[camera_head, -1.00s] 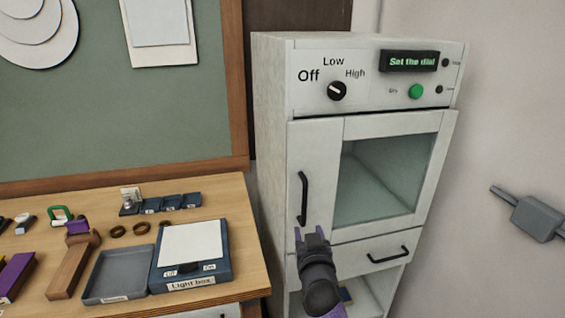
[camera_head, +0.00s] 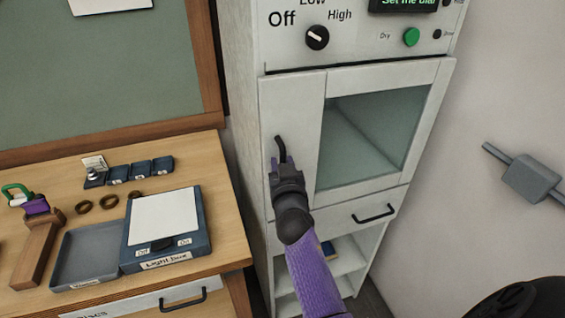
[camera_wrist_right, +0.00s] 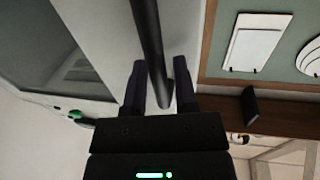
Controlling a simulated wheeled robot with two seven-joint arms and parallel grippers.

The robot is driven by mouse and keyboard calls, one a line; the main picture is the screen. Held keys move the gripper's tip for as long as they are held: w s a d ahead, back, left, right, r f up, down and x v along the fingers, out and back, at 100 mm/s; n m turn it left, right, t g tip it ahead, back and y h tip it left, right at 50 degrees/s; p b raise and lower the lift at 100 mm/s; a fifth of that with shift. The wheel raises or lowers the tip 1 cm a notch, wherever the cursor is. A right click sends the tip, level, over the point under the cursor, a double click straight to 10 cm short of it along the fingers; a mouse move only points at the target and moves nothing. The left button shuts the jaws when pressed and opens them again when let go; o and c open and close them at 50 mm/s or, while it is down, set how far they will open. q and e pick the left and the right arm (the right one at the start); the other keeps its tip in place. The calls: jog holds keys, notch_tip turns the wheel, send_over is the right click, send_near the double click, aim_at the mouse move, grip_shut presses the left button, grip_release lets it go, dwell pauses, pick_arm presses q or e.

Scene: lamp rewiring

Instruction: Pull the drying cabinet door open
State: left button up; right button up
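The white drying cabinet (camera_head: 235,120) stands with its windowed door (camera_head: 292,95) shut. The door's black vertical bar handle (camera_head: 280,148) is on the left side of the door, its lower part hidden behind my right gripper. My right gripper (camera_head: 283,162) is at the handle, its arm reaching up from below. In the right wrist view the dark handle bar (camera_wrist_right: 147,35) runs between the two fingers of the right gripper (camera_wrist_right: 159,72). The fingers are apart, with a gap visible beside the bar. My left gripper is in neither view now.
Below the door is a drawer with a black handle (camera_head: 374,213) and an open shelf (camera_head: 345,262). The wooden workbench (camera_head: 222,250) at left holds a light box (camera_head: 200,232), a grey tray (camera_head: 88,255) and small parts. A grey wall fixture (camera_head: 530,178) is at right.

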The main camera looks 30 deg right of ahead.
grip_shut()
dwell(1.1)
